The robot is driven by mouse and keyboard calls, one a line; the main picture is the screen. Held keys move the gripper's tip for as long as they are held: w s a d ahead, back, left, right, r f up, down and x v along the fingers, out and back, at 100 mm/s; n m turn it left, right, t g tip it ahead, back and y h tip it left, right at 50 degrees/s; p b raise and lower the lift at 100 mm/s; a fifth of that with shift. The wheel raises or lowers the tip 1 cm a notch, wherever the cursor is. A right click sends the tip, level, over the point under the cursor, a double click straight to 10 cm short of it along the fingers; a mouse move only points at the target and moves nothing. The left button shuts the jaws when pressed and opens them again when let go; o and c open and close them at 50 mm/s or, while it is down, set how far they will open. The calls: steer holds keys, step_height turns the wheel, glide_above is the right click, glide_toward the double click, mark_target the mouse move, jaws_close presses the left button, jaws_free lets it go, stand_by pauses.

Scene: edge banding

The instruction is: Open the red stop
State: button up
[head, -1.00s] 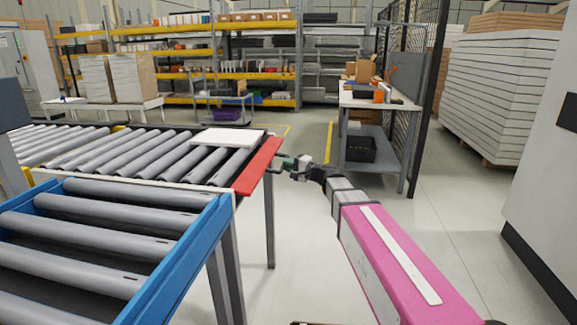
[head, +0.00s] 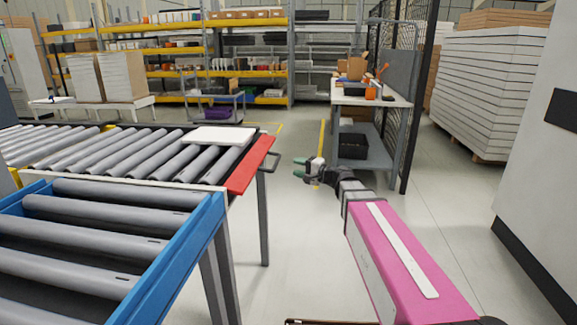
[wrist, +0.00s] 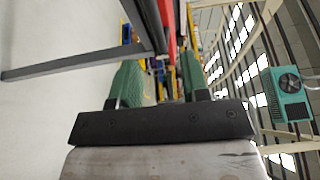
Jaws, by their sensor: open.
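The red stop (head: 250,166) is a flat red bar across the right end of the roller conveyor. It lies along the end edge, and I cannot tell whether it is tilted. A small dark handle (head: 273,153) sticks out from its outer side. My gripper (head: 299,167) is open and empty, with green fingers, to the right of the handle and apart from it. In the wrist view my gripper (wrist: 160,80) points toward the conveyor end, with part of the red stop (wrist: 169,28) showing beyond the fingers.
A white panel (head: 222,136) lies on the rollers just left of the stop. The blue-framed roller conveyor (head: 190,245) stands in front. A workbench (head: 372,99) stands behind my gripper, beside a mesh fence. Open floor (head: 300,235) lies right of the conveyor.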

steer(key=shift+v, duration=1.25)
steer(key=s+d+f+n+g+h, duration=0.25)
steer(key=s+f+h, duration=0.2)
steer(key=f, duration=0.45)
steer(key=s+d+f+n+g+h, duration=0.1)
steer(key=s+d+f+g+h, duration=0.3)
steer(key=f, duration=0.5)
steer(key=s+d+f+n+g+h, duration=0.1)
steer(key=s+d+f+n+h, duration=0.1)
steer(key=s+d+f+h, duration=0.5)
steer(key=s+d+f, duration=0.3)
steer(key=d, duration=0.3)
steer(key=shift+g, duration=0.35)
